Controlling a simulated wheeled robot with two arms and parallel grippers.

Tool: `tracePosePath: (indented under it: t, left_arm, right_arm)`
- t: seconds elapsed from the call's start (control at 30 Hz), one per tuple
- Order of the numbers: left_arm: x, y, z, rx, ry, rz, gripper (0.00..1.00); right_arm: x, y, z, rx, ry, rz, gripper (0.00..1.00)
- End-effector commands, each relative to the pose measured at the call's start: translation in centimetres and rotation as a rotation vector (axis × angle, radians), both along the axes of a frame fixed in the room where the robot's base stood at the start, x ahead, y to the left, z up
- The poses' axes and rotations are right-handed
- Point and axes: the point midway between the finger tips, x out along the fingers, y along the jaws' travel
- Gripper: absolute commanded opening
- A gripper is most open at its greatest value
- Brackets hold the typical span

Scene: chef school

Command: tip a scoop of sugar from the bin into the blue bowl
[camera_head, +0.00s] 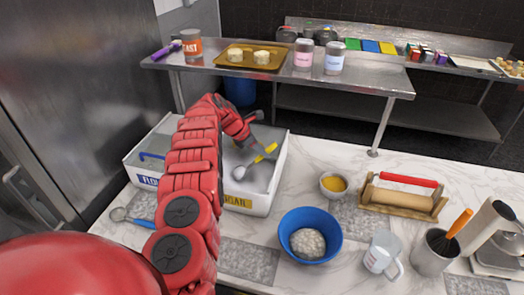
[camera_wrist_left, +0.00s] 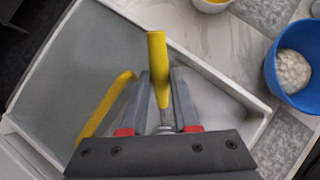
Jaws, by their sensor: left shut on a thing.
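The white two-part bin (camera_head: 282,165) stands at the left of the counter, with a flour label and a yellow sugar label. The scoop with a yellow handle (camera_head: 265,153) is over the sugar side, its metal head (camera_head: 240,173) to the lower left. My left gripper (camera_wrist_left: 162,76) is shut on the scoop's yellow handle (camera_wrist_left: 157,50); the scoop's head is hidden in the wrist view. The blue bowl (camera_head: 331,232) stands right of the bin and holds a pale heap; it also shows in the wrist view (camera_wrist_left: 271,80). My right gripper is not in view.
A small bowl of yellow contents (camera_head: 334,185), a clear jug (camera_head: 382,252), a rolling pin on a wooden stand (camera_head: 403,199) and a grey utensil pot (camera_head: 430,256) stand around the blue bowl. A blue-handled sieve (camera_head: 130,217) lies left. A second yellow bar (camera_wrist_left: 105,105) is unclear.

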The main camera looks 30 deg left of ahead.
Motion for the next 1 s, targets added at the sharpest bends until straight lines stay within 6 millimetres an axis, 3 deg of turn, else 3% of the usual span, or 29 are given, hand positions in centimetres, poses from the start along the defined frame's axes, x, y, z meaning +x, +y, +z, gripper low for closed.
tracePosePath:
  t: [0.57, 1.0]
  left_arm:
    - [0.0, 0.0, 0.3, 0.0, 0.0, 0.0, 0.0]
    - [0.0, 0.0, 4.1, -0.001, 0.0, 0.001, 0.0]
  right_arm:
    - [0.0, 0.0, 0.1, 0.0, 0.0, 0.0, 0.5]
    - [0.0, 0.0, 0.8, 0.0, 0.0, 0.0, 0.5]
